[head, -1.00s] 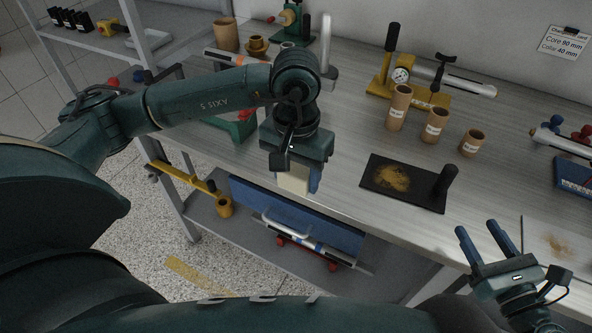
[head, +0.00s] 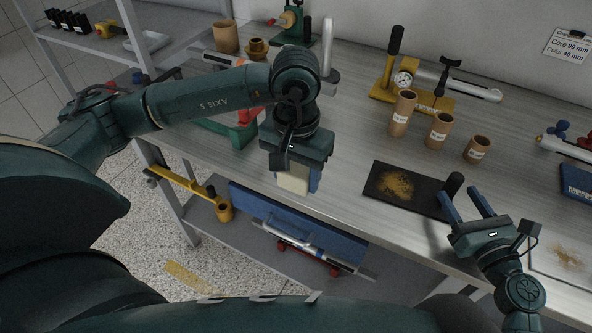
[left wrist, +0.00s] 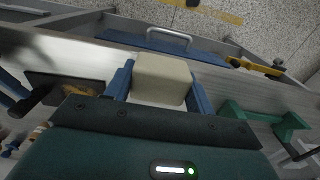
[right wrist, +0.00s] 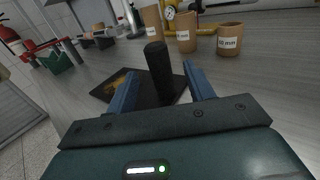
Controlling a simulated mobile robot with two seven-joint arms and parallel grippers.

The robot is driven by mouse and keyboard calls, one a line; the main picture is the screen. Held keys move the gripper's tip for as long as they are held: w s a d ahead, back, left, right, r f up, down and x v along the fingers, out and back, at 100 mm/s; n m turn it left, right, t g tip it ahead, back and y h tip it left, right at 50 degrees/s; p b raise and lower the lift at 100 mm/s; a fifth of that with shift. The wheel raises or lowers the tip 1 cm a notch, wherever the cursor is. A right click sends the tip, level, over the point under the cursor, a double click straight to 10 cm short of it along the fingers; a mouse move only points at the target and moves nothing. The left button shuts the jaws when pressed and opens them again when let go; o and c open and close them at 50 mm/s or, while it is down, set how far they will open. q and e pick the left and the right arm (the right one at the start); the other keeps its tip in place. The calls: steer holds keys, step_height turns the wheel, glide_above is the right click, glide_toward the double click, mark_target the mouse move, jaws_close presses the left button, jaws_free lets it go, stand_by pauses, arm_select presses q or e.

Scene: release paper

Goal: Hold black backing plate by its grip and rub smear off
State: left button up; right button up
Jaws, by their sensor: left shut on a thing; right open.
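The black backing plate (head: 380,181) lies flat on the bench and carries a yellow-brown smear (head: 395,184). Its upright black grip (head: 453,184) stands at the plate's right end. My right gripper (head: 467,203) is open, its blue fingers just in front of the grip. In the right wrist view the grip (right wrist: 158,70) shows between the open fingers, a little beyond their tips, and I cannot tell whether they touch. My left gripper (head: 297,185) is shut on a cream block (head: 292,180), held near the bench's front edge, left of the plate. The block also shows in the left wrist view (left wrist: 162,78).
Several cardboard tubes (head: 438,130) stand behind the plate, before a yellow fixture with a gauge (head: 404,78). A pale sheet with a brown stain (head: 567,258) lies at the right. A green holder (head: 240,130) stands at the left. The bench between is clear.

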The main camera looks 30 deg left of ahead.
mark_target(456, 191)
steer(key=shift+x, duration=2.2)
jaws_close()
